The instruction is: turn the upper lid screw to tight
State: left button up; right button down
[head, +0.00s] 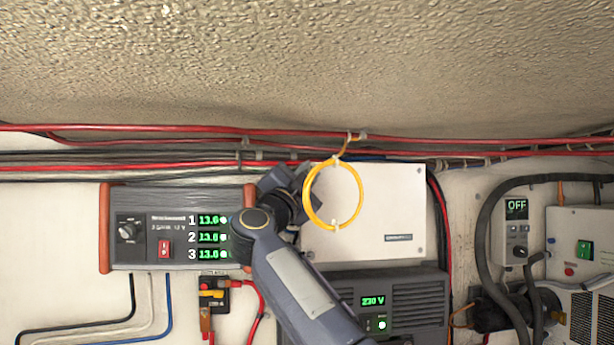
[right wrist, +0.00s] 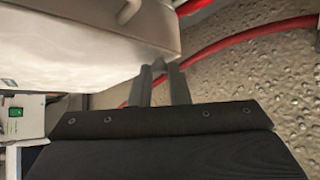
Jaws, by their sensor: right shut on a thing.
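The white box with a flat lid (head: 385,215) is fixed to the wall in the middle of the head view. My right gripper (head: 300,178) reaches its upper left edge, with the wrist covering part of that edge. In the right wrist view the narrow fingers (right wrist: 160,70) are close together at a corner of the white box (right wrist: 70,45). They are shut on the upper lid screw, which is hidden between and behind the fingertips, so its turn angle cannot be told. My left gripper is not in view.
A yellow ring (head: 311,208) hangs from the cables in front of the lid. Red cables (head: 450,141) run just above the box. A three-display unit (head: 140,255) is close on the left, and a 230 V unit (head: 425,300) sits below. A thick hose (head: 484,230) is at right.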

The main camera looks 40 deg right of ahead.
jog(key=c, duration=1.4)
grip_release()
jog(key=shift+t, duration=0.3)
jog(key=shift+o, duration=0.2)
jog(key=b+v, duration=0.4)
jog(key=v, duration=0.4)
jog(key=shift+r, duration=0.1)
